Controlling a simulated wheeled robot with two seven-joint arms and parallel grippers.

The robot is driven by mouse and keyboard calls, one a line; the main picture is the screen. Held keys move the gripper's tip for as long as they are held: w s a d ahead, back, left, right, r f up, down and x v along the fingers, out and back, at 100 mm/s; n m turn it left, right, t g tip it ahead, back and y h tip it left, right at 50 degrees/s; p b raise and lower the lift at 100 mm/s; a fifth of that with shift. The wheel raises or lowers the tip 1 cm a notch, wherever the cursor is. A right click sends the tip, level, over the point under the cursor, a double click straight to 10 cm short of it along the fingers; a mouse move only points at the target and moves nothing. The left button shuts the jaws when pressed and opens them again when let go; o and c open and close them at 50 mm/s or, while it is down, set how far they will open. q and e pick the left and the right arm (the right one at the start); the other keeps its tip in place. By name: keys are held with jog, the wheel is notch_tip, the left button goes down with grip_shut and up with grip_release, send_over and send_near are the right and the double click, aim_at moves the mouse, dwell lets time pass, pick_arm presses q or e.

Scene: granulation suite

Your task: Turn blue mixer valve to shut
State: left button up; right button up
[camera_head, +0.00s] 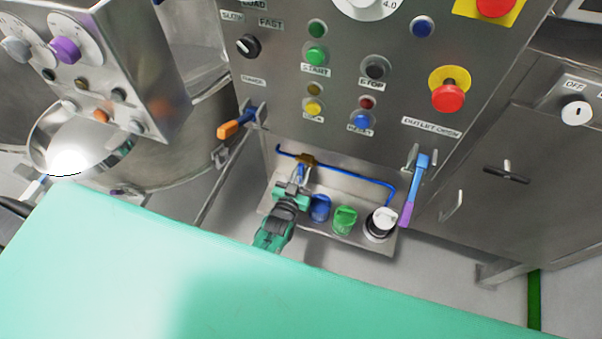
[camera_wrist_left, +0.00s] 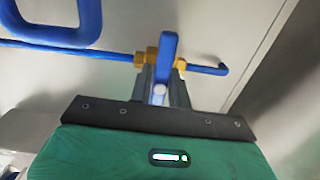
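The blue mixer valve has a brass body (camera_head: 305,159) on a thin blue pipe, below the control panel. In the left wrist view its blue lever (camera_wrist_left: 168,58) rises across the line of the pipe, in front of the brass body (camera_wrist_left: 150,60). My left gripper (camera_head: 300,176) is at the lever. In the wrist view its grey fingers (camera_wrist_left: 161,84) lie close on both sides of the lever, with no clear gap, and look shut on it. The fingers partly hide the lever in the head view. My right gripper is not in view.
A steel shelf (camera_head: 388,244) below the valve holds blue (camera_head: 319,208), green (camera_head: 344,219) and white (camera_head: 382,221) items beside my gripper. An orange lever (camera_head: 236,123) and a blue-purple lever (camera_head: 414,190) stick out nearby. A green surface (camera_head: 150,270) fills the foreground.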

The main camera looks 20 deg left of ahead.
pick_arm(q)
jog(key=o, duration=0.4)
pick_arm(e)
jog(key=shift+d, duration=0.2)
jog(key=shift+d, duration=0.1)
pick_arm(q)
jog(key=shift+s, duration=0.35)
jog(key=s+b, duration=0.1)
jog(key=s, duration=1.2)
jog(key=shift+a+b, duration=0.25)
jog(key=shift+b, duration=0.05)
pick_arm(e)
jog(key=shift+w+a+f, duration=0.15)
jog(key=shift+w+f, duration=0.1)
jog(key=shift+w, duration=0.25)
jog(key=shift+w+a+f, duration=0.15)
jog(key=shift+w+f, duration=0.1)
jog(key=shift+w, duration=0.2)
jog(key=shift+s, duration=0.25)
